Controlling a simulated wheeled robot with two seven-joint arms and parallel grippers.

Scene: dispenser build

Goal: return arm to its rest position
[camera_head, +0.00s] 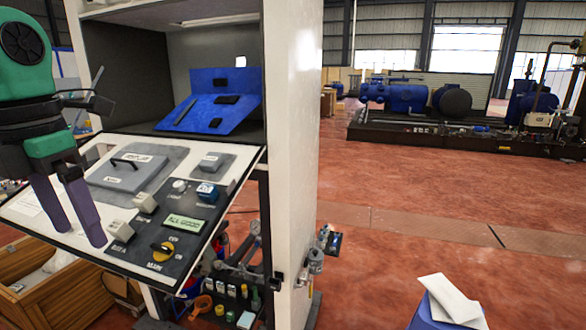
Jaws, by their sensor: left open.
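My left arm comes in from the left edge, with green and black links. My left gripper (78,236) points down with two purple fingers spread apart and nothing seen between them. It hangs in front of the left part of the dispenser's sloped panel (232,170) and hides some of it; I cannot tell whether the fingertips touch it. The panel has a grey lidded plate (128,172), a blue knob (207,192), a yellow and black rotary switch (162,251) and a small green display (185,224). My right gripper is not in view.
The white cabinet (296,150) stands around the panel, with a blue sloped board (212,102) inside. A wooden crate (60,300) is at lower left. A blue box with white sheets (448,300) is at lower right. The red floor (400,190) right of the cabinet is mostly clear.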

